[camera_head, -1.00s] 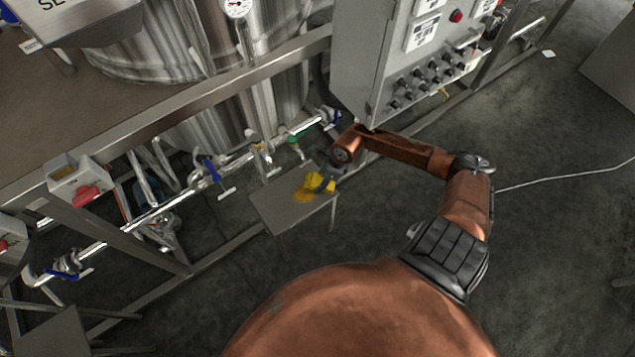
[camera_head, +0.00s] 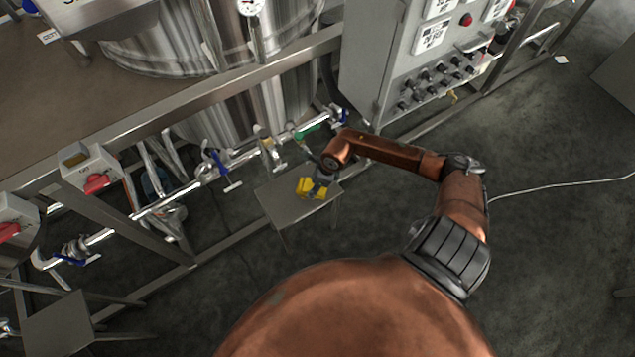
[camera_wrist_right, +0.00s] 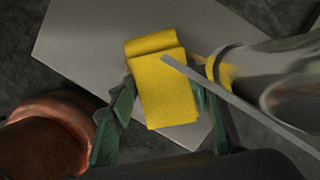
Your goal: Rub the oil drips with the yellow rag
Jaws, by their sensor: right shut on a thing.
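The yellow rag (camera_head: 304,187) is over the small grey metal table (camera_head: 275,200) below the pipes. My right gripper (camera_head: 318,184) is shut on the rag. In the right wrist view the folded rag (camera_wrist_right: 165,90) sits between the two green fingers of my right gripper (camera_wrist_right: 162,97), low over the tabletop (camera_wrist_right: 90,50). I cannot tell for sure whether the rag touches the top. A yellow patch (camera_wrist_right: 216,66) shows just right of the rag, partly behind a pipe; it may be the oil drips. Other drips are hidden or not clear. My left gripper is not in view.
A shiny pipe (camera_wrist_right: 285,75) and a thin bar cross close to the right of the gripper in the wrist view. Valves (camera_head: 218,165) on a pipe run stand behind the table. A control box (camera_head: 400,70) stands behind my right arm. The floor at right is mostly clear.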

